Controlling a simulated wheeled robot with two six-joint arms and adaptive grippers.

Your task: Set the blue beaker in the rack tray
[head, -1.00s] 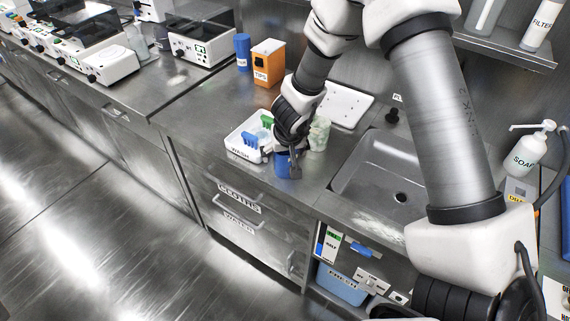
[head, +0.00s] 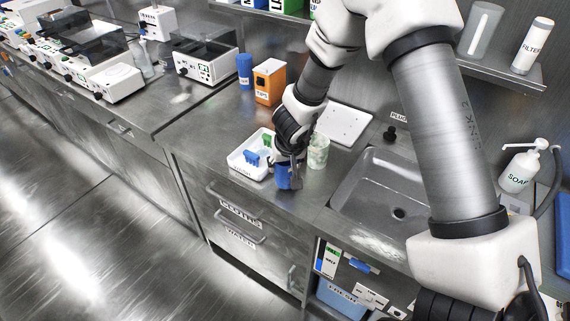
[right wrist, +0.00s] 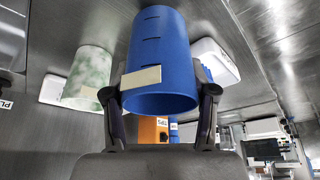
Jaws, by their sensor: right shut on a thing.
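The blue beaker (head: 284,179) is near the front edge of the counter, just right of the white wash bin. It fills the middle of the right wrist view (right wrist: 163,50), with a pale label on its side. My right gripper (head: 291,172) is shut on it, one finger on each side in the right wrist view (right wrist: 160,100). I cannot tell whether the beaker touches the counter. A flat white tray (head: 344,123), probably the rack tray, lies farther back on the counter, looking empty; the arm partly covers its left side. My left gripper is not in view.
A green marbled beaker (head: 318,152) stands close right of the gripper, before the flat tray. The white wash bin (head: 243,169) holds blue and green items. The sink (head: 380,195) is to the right. An orange tips box (head: 269,82) and a blue cup (head: 244,71) stand behind.

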